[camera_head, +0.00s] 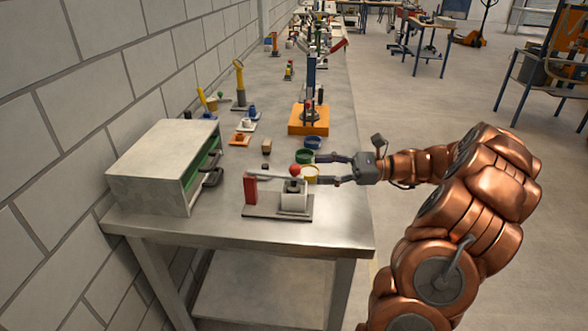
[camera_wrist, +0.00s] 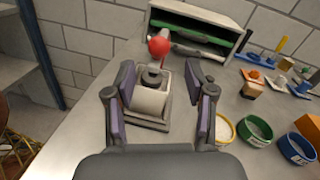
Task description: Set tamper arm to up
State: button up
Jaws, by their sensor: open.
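The tamper stands near the front of the steel bench, with a grey base plate (camera_head: 262,213), a red post (camera_head: 250,190) and a white block (camera_head: 294,200) with a dark top. Its grey tamper arm (camera_head: 270,176) runs roughly level from the post to a red ball knob (camera_head: 295,170). In the wrist view the red ball (camera_wrist: 158,46) is just beyond my fingertips, and the white body (camera_wrist: 150,100) shows between the fingers. My gripper (camera_head: 319,169) is open and empty, to the right of the knob, pointing left. I see no contact.
A grey cabinet (camera_head: 155,165) with dark handles stands left of the tamper by the wall. Green (camera_head: 304,157), yellow (camera_head: 310,172) and blue (camera_head: 313,142) round bowls are close to my fingers. An orange block (camera_head: 308,122) with a post stands farther back. The bench's front right is clear.

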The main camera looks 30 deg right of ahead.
aim_at(296, 170)
jog(key=shift+p+x, duration=0.5)
jog(key=shift+x, duration=3.1)
jog(key=shift+s, duration=0.1)
jog(key=shift+c, duration=0.2)
grip_shut()
